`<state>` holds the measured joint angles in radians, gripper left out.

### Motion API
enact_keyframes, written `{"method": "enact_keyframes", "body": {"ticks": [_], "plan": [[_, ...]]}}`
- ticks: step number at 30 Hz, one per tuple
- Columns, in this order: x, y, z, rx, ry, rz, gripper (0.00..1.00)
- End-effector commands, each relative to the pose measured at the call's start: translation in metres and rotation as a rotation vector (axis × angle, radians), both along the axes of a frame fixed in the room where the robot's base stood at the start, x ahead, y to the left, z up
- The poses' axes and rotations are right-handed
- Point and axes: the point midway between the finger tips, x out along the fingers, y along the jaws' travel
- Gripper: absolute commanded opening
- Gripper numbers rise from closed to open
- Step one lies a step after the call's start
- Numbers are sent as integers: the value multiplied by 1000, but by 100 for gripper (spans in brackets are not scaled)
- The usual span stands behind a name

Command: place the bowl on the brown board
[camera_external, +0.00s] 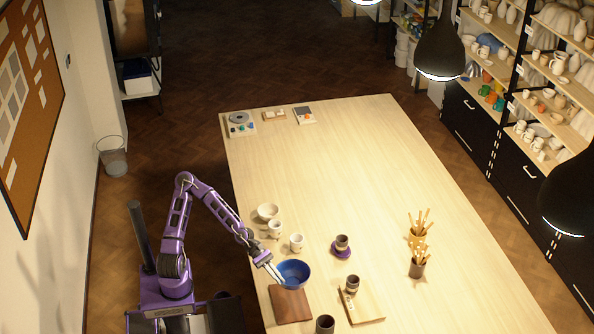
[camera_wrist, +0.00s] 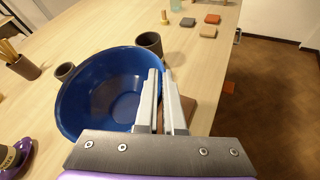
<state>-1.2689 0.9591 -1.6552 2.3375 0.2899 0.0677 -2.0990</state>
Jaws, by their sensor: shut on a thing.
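The blue bowl (camera_external: 293,274) is at the near left part of the table. My gripper (camera_external: 277,276) is shut on the left side of its rim. In the wrist view the bowl (camera_wrist: 100,95) is upright or nearly so and empty, with its rim between the fingers (camera_wrist: 163,80). The brown board (camera_external: 291,306) lies flat on the table just in front of the bowl, and the bowl overlaps its far edge in the picture. I cannot tell how high the bowl is. In the wrist view the fingers hide most of the board.
Pale cups (camera_external: 296,243) and a pale bowl (camera_external: 268,211) stand behind the blue bowl. A dark cup (camera_external: 325,325) stands right of the board. A tan board (camera_external: 370,308) with a cup lies further right. The table's far middle is clear.

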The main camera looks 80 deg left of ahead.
Motion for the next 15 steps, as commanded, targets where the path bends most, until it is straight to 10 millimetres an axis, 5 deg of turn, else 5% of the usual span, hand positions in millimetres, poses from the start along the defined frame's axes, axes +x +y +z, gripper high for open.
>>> {"method": "enact_keyframes", "body": {"ticks": [5,15], "plan": [[-15,-9,-14,-1,1,-28,0],[-15,-9,-63,-1,-1,-27,0]]}}
